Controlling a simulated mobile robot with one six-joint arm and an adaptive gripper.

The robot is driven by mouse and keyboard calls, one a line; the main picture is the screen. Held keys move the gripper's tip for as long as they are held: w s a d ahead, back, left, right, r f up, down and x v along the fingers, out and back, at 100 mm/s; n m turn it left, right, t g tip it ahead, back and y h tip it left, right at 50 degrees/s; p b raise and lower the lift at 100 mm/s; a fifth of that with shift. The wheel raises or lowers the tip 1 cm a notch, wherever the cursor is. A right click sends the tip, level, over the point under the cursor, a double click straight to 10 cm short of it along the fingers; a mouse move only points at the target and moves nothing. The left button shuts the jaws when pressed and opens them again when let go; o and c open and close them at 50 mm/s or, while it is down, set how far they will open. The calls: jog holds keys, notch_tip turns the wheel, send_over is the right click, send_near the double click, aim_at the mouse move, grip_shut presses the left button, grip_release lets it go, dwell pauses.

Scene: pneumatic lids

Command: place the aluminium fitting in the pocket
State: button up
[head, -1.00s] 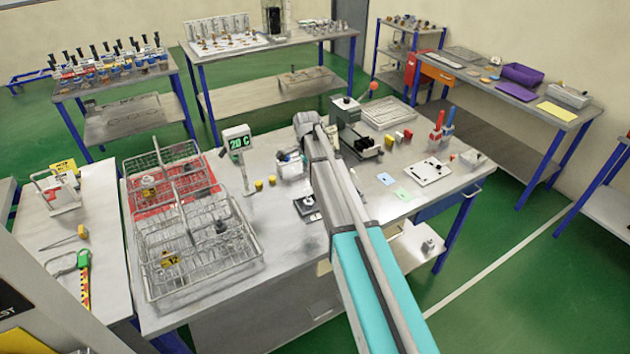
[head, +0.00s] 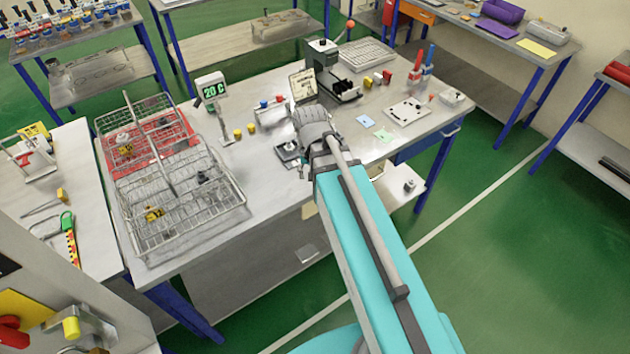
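My arm reaches over the front of the main table. Its wrist blocks most of my gripper (head: 302,168); only a small dark part shows at the left of the wrist, and I cannot tell whether it is open, shut or holding anything. A small dark fixture (head: 286,154) with a light round part lies just left of my wrist; whether it has the pocket is too small to tell. Small grey metal fittings stand in the wire basket (head: 240,206) at the left, one at its back right (head: 203,177). I cannot tell which piece is the aluminium fitting.
A white plate (head: 407,111) and coloured cards (head: 366,121) lie right of my arm. The front strip of table between basket and arm is clear.

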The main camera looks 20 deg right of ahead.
jog(key=s+n, duration=0.2)
jog(key=s, duration=0.1)
jog(key=shift+s, duration=0.2)
